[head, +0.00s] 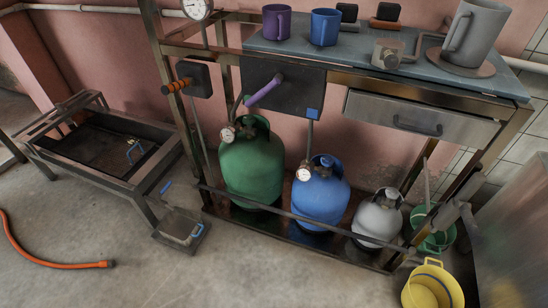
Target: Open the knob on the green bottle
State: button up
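The green bottle (252,170) stands upright on the low shelf under the bench, left of the other bottles. A small round gauge (227,135) sits at its top left. The bottle's top has a dark collar, and its knob is too small and shaded to make out clearly. A purple lever (263,92) on a dark panel hangs just above it. My gripper is not in this view.
A blue bottle (321,195) and a grey bottle (378,218) stand to the right. A thin front rail (290,214) crosses before the bottles. A yellow bucket (432,286) is at lower right, an orange hose (45,262) at left. The floor in front is mostly clear.

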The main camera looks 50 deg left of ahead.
aim_at(249, 120)
jog(key=u, duration=2.05)
